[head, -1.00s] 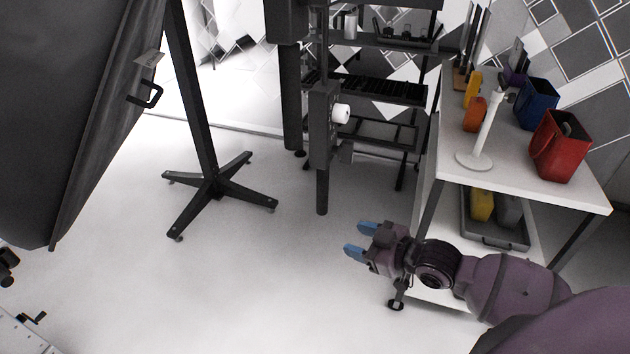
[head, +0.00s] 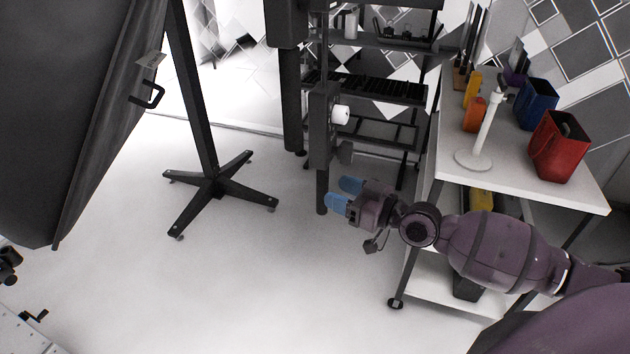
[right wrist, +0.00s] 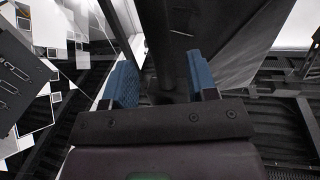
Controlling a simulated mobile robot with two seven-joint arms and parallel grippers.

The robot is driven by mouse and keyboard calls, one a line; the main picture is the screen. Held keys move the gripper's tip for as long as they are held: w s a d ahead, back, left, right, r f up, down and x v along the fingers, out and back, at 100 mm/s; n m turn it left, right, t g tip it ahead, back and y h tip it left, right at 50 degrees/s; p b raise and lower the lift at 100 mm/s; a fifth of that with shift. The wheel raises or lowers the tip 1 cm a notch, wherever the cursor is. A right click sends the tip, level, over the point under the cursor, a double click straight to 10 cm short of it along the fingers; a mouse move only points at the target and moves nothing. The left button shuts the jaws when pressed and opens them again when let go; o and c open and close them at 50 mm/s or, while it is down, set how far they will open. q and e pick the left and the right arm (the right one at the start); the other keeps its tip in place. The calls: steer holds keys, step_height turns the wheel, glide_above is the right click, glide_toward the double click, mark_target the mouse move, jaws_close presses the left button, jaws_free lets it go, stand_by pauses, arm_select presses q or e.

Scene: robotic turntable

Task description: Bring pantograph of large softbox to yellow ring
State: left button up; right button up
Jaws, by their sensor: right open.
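The large softbox (head: 75,110) fills the left of the head view, a dark panel with a black handle (head: 147,95) and a small tag on its edge. I cannot make out a yellow ring in either view, and I cannot tell which part is the pantograph. My right gripper (head: 344,196) is open, its two blue fingers apart, near the lower end of a dark vertical column (head: 322,190). In the right wrist view the blue fingers (right wrist: 162,85) stand apart with a dark post beyond them; contact is not visible. My left gripper is not in view.
A black stand (head: 213,185) with spread feet stands left of centre. A white table (head: 520,185) at right holds a red bin (head: 560,147), a blue bin (head: 537,103) and a white stand (head: 482,145). A dark shelf (head: 385,90) stands behind.

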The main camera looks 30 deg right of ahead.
steer(key=x, duration=0.6)
steer(key=shift+w+a+p, duration=0.2)
steer(key=shift+w+p, duration=0.05)
steer(key=shift+p, duration=0.15)
jaws_close()
